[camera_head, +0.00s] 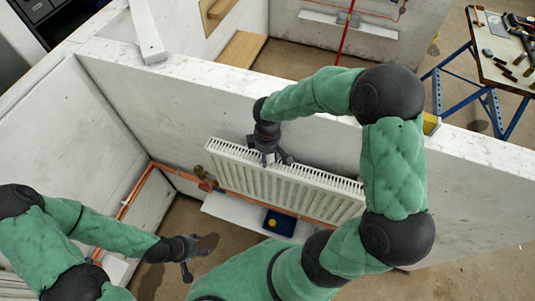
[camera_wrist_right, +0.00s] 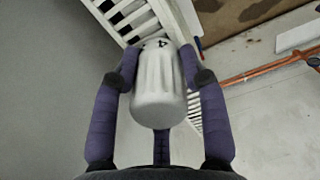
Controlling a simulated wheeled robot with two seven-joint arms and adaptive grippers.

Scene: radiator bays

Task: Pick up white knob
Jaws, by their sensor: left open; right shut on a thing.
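A white ribbed knob (camera_wrist_right: 158,95) with a dark number on its end fills the middle of the right wrist view. My right gripper (camera_wrist_right: 160,78) is shut on it, with a finger on either side. In the head view the right gripper (camera_head: 268,157) is at the top edge of the white radiator (camera_head: 285,187), near its left end. The knob is mostly hidden by the gripper there. My left gripper (camera_head: 190,258) is open and empty, low over the floor at the lower left of the radiator.
A brass valve (camera_head: 204,175) sits on orange pipes at the radiator's left. A dark blue tray (camera_head: 290,230) holding a yellow thing is on a white ledge (camera_head: 235,215) below. White partition walls (camera_head: 115,62) enclose the bay. A workbench with tools (camera_head: 507,62) stands beyond, upper right.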

